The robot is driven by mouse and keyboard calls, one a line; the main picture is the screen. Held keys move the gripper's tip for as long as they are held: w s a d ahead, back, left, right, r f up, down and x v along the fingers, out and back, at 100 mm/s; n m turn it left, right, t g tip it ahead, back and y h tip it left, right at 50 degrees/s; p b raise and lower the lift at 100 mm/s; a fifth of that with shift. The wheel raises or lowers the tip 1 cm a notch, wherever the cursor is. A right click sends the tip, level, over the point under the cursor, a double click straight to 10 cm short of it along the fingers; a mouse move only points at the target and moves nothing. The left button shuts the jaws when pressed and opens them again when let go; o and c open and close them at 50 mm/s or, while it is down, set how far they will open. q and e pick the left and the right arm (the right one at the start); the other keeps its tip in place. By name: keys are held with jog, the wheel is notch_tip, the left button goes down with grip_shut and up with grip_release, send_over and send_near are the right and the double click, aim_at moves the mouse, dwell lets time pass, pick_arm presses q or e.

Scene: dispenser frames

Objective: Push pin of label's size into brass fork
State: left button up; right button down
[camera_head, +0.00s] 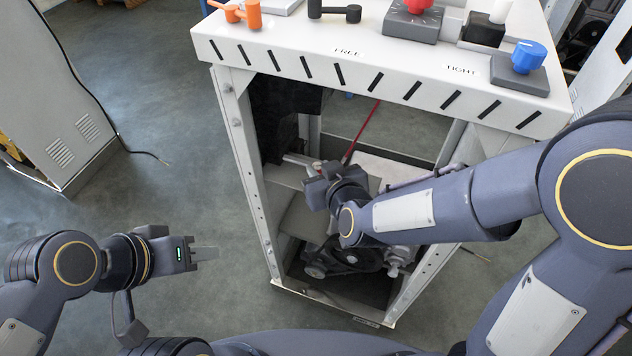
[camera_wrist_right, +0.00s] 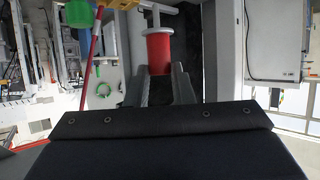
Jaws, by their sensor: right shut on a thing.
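My right gripper (camera_head: 300,162) reaches into the open front of the white dispenser frame (camera_head: 235,120). In the right wrist view its fingers (camera_wrist_right: 158,75) are shut on a red cylinder (camera_wrist_right: 158,50), which sits between the fingertips. A pale grey bar or bracket lies just beyond the cylinder; whether they touch I cannot tell. A yellow part (camera_wrist_right: 122,4) shows at the top edge there; I cannot tell whether it belongs to the brass fork. No readable size label shows. My left gripper (camera_head: 205,254) is over the floor, left of the frame, with nothing visible in it.
The frame's top carries an orange handle (camera_head: 250,14), a black lever (camera_head: 334,12) and a blue knob (camera_head: 528,56). Dark machinery (camera_head: 350,258) fills the lower bay. A thin red rod (camera_head: 361,131) slants behind my right gripper.

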jog(key=w+b, duration=0.1)
jog(key=w, duration=0.1)
jog(key=w+d, duration=0.1)
jog(key=w, duration=0.1)
jog(key=w+d+b, duration=0.1)
jog(key=w, duration=0.2)
jog(key=shift+d+f+b, duration=0.15)
jog(key=shift+f+b, duration=0.15)
jog(key=shift+b, duration=0.05)
jog(key=shift+s+f+b, duration=0.15)
jog(key=shift+f+b, duration=0.2)
jog(key=shift+f, duration=0.1)
jog(key=shift+f+b, duration=1.7)
jog(key=shift+f, duration=0.1)
dwell(0.6)
jog(key=c, duration=1.2)
grip_release()
jog(key=shift+o, duration=0.2)
